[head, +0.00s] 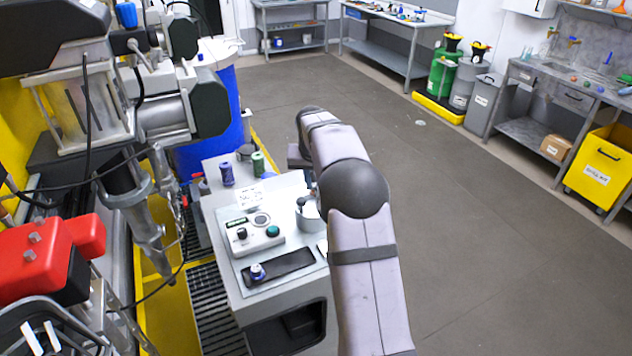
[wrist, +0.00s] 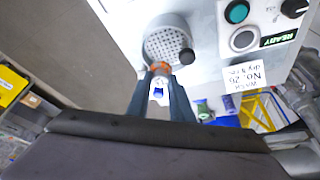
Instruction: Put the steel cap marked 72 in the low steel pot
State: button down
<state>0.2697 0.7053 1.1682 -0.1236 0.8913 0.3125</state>
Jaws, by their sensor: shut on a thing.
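The low steel pot (wrist: 165,28) stands on the light panel in the wrist view, with a perforated floor and a dark round knob at its rim. It also shows in the head view (head: 309,213), partly behind my arm. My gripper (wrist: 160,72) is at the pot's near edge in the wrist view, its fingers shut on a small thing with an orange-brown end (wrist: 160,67). A white and blue patch shows between the fingers. I cannot read 72 on anything, nor tell whether the held thing is the steel cap. A blue-topped metal cap (head: 257,272) stands on the black tray.
A control box (head: 254,237) with knobs and a green button sits beside the pot. Behind it stand a purple spool (head: 227,174), a green spool (head: 258,163) and a small sign (head: 249,197). Agitator machinery (head: 120,110) crowds the left. Open floor lies to the right.

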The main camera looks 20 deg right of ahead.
jog(key=shift+f+b, duration=1.4)
jog(key=shift+f, duration=0.4)
jog(key=shift+f+b, duration=0.5)
jog(key=shift+f, duration=0.35)
jog(key=shift+f, duration=0.45)
dwell(0.3)
jog(key=c, duration=1.5)
grip_release()
jog(key=shift+s, duration=0.1)
jog(key=shift+o, duration=0.5)
